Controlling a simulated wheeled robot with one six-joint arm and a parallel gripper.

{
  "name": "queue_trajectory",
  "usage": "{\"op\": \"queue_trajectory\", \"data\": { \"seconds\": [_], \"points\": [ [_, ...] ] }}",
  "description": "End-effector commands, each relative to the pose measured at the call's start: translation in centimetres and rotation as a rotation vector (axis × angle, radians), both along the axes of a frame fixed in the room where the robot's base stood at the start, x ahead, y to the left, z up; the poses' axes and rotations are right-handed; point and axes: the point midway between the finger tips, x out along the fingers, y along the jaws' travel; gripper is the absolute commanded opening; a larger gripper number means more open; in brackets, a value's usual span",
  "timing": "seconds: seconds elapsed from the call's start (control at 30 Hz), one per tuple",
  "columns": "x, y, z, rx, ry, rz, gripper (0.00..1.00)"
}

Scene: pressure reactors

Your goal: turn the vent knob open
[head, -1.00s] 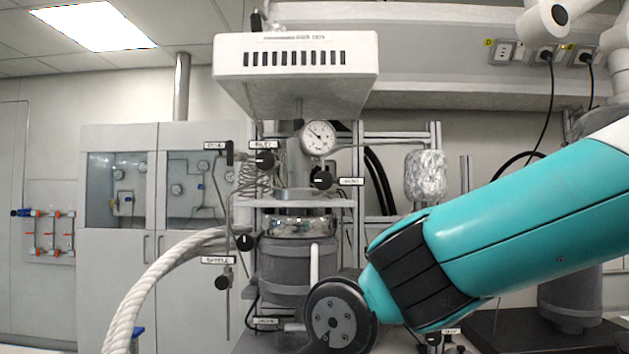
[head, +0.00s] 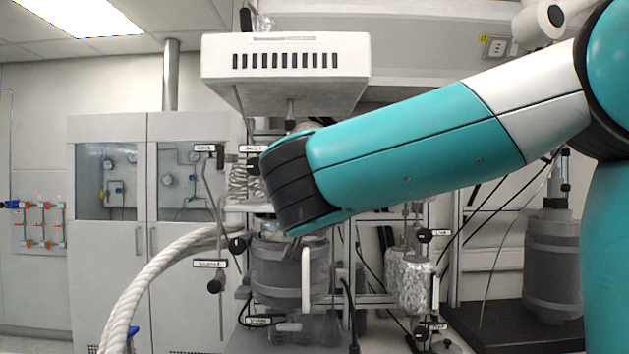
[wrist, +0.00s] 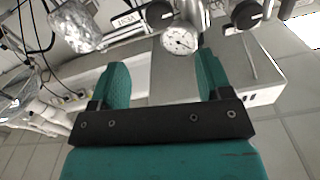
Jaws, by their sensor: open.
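The vent knob (wrist: 160,13) is a round black knob with a light mark, beside its white VENT label (wrist: 129,20) at the top of the wrist view. A white-faced pressure gauge (wrist: 180,40) sits just below and right of it. My gripper (wrist: 163,64) has its two teal fingers apart and nothing between them. The knob lies beyond the fingertips in the picture, apart from them. In the head view my arm covers the vent knob and most of the gauge, and the gripper is hidden.
Another black knob (wrist: 247,14) is right of the gauge. A foil-wrapped vessel (head: 415,280) stands right of the reactor (head: 290,270). A white slotted box (head: 285,70) overhangs the area. A thick white hose (head: 160,275) curves at left.

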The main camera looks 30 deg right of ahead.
Motion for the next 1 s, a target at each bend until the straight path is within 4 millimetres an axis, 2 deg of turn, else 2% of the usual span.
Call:
{"op": "queue_trajectory", "data": {
  "seconds": [0.03, 0.2, 0.5, 0.7, 1.0],
  "points": [
    [1.0, -1.0, 0.5, -0.001, 0.004, -0.009, 0.72],
    [4.2, -3.2, 0.5, 0.0, 0.005, -0.007, 0.72],
    [9.2, -6.4, 0.3, 0.001, 0.006, -0.003, 0.72],
    [10.7, -7.3, 0.1, 0.001, 0.004, 0.0, 0.72],
    [10.9, -7.4, -0.1, 0.002, 0.002, 0.001, 0.72]
  ]
}}
